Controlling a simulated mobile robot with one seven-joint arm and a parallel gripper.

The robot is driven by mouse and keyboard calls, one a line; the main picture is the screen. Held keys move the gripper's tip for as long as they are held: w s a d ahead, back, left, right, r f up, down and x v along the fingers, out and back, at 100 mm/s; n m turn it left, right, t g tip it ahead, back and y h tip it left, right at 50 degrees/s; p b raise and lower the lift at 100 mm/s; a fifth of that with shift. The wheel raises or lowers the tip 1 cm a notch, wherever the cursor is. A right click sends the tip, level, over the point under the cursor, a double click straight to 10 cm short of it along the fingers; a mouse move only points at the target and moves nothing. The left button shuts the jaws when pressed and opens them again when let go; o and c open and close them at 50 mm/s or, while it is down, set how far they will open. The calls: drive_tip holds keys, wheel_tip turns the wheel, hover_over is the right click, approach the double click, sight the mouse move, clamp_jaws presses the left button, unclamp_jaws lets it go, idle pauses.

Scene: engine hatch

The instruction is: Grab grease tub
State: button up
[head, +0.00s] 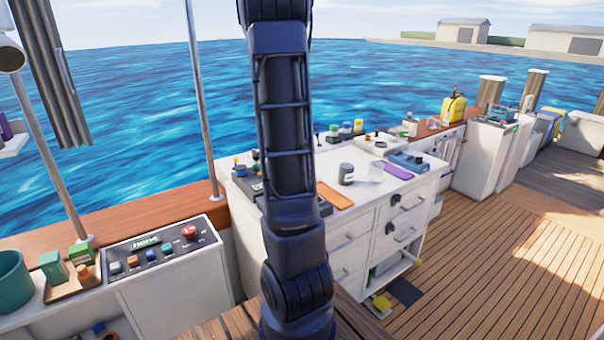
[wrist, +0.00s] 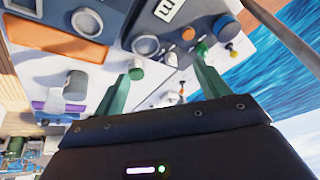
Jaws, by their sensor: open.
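A dark grey tub with a pale label (head: 346,173), the best fit for the grease tub, stands upright on the white counter (head: 372,196), right of my arm. In the wrist view a grey tub (wrist: 75,86), apparently the same one, is left of my fingers and apart from them. My gripper (wrist: 168,60) is open and empty, its two green fingers spread above the counter's cluttered end. In the head view my arm hides the gripper and part of the counter.
An orange tray (head: 333,195) lies just in front of the tub and a purple item (head: 392,170) to its right. A control panel (head: 160,250) is at left. Wooden deck (head: 490,260) is open at right.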

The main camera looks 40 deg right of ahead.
drive_tip(key=w+d+f+m+h, duration=0.1)
drive_tip(key=w+d+f, duration=0.2)
drive_tip(key=d+f, duration=0.3)
drive_tip(key=w+d+f+h, duration=0.1)
drive_tip(key=w+d+f, duration=0.2)
drive_tip(key=d+f, duration=0.4)
drive_tip(key=w+d+f+m, duration=0.1)
drive_tip(key=w+d+f, duration=0.1)
drive_tip(key=d+f, duration=0.5)
drive_tip(key=shift+w+f+m+g+h, duration=0.1)
drive_tip(key=shift+w+m+g+h, duration=0.2)
drive_tip(key=shift+w+g+h, duration=0.1)
drive_tip(key=shift+a, duration=0.1)
drive_tip(key=c, duration=1.1)
